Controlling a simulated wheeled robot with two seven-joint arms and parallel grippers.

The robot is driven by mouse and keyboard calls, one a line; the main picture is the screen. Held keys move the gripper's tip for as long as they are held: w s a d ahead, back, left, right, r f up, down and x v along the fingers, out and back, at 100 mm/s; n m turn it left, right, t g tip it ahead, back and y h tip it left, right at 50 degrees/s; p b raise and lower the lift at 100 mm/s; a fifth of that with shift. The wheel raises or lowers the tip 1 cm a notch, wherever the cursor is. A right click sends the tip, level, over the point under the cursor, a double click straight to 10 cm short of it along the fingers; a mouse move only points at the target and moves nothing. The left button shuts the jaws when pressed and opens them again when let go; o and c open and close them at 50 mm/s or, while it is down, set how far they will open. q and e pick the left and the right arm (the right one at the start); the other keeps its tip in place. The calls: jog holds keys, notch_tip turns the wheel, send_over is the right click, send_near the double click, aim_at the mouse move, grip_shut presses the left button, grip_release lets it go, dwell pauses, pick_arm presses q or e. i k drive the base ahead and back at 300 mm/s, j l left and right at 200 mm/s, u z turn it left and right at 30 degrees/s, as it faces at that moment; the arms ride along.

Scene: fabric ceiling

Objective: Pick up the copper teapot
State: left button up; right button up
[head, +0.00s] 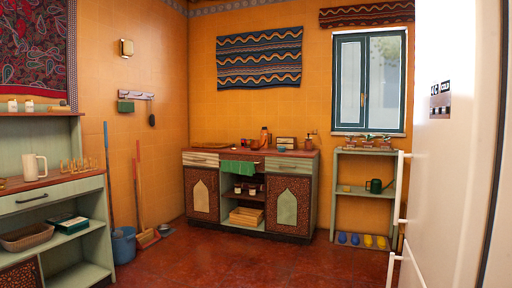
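I cannot make out a copper teapot for certain. A small orange-red object (264,138) stands on the top of the low cabinet against the far wall; it is too small to tell what it is. A cream jug (35,168) stands on the counter at the left. A dark green can with a spout (376,186) sits on the shelf unit under the window. Neither of my grippers is in view.
The cabinet (287,163) has patterned doors and a green cloth (239,168). A green sideboard (50,198) stands at left, with a blue bucket (123,245) and brooms beside it. A white fridge (452,130) blocks the right. The red floor (220,262) between is clear.

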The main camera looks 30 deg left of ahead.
aim_at(255, 146)
jog(key=i+j+u, duration=1.15)
jog(key=i, duration=0.2)
jog(key=i+j+u, duration=0.1)
jog(key=i+u, duration=0.3)
jog(key=i+j+z, duration=0.1)
jog(key=i, duration=0.65)
jog(key=i+j+z, duration=0.1)
jog(key=i, duration=0.7)
